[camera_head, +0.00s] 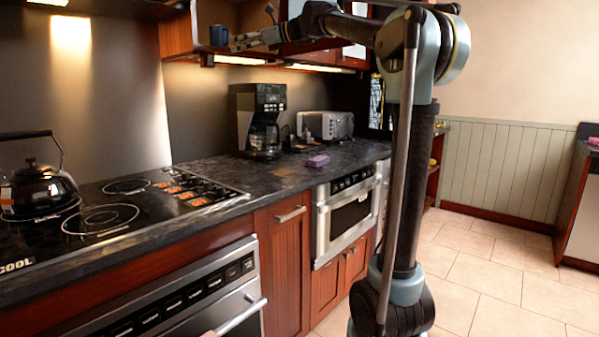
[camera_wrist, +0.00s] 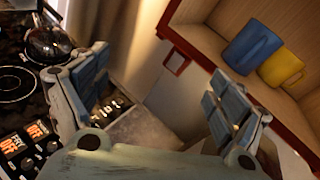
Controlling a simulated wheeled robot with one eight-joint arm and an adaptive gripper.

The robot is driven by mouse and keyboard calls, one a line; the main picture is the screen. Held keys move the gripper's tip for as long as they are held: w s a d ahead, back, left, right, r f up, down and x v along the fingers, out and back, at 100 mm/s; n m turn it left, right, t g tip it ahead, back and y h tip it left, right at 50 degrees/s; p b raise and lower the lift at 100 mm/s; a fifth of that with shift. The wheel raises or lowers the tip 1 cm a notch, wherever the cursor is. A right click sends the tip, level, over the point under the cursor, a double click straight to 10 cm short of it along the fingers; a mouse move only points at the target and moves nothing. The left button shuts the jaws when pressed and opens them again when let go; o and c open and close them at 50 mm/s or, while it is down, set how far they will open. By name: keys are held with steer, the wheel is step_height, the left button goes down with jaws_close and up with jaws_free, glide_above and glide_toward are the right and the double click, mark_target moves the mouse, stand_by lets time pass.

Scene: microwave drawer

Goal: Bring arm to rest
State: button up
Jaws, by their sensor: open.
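My gripper (camera_head: 250,40) is raised at the upper middle of the head view, in front of the wall cupboards and above the counter. In the wrist view my gripper (camera_wrist: 158,92) has its two fingers spread wide, with nothing between them. My arm stands upright at the right and bends left at the top. A blue mug (camera_wrist: 252,50) and a yellow mug (camera_wrist: 281,67) sit on an open cupboard shelf, to the right of the fingers in the wrist view. The blue mug (camera_head: 219,35) also shows just left of the fingertips in the head view.
The open wall cupboard (camera_head: 176,36) is close to my gripper. Below are the dark counter (camera_head: 215,172), a coffee maker (camera_head: 262,120), a toaster (camera_head: 327,125), a cooktop with a black kettle (camera_head: 38,188) and a built-in microwave (camera_head: 347,217). The tiled floor (camera_head: 480,275) is clear at right.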

steer(key=s+d+f+n+h, duration=0.4)
steer(key=s+d+f, duration=0.5)
steer(key=f, duration=0.8)
steer(key=s+d+f+n+h, duration=0.4)
steer(key=s+d+f, duration=0.5)
steer(key=f, duration=0.8)
steer(key=s+d+f+n+h, duration=0.4)
steer(key=s+d+f, duration=0.6)
steer(key=f, duration=0.7)
steer(key=d+n, duration=0.2)
steer(key=shift+d+f+n+g, duration=0.15)
steer(key=shift+d+n+g, duration=0.15)
steer(key=shift+d+g, duration=0.1)
steer(key=s+d+f+n+h, duration=0.1)
steer(key=s+d+f, duration=0.2)
steer(key=f, duration=0.1)
steer(key=s+d+f+n+h, duration=0.1)
steer(key=s+d+f, duration=0.1)
steer(key=f, duration=0.3)
steer(key=s+d+f+n+h, duration=0.1)
steer(key=s+d+f, duration=0.2)
steer(key=s+f, duration=0.1)
steer(key=shift+s+d+f+g+h, duration=0.1)
steer(key=shift+d+f+g+h, duration=0.2)
steer(key=shift+d+f+h, duration=0.1)
steer(key=shift+c, duration=0.3)
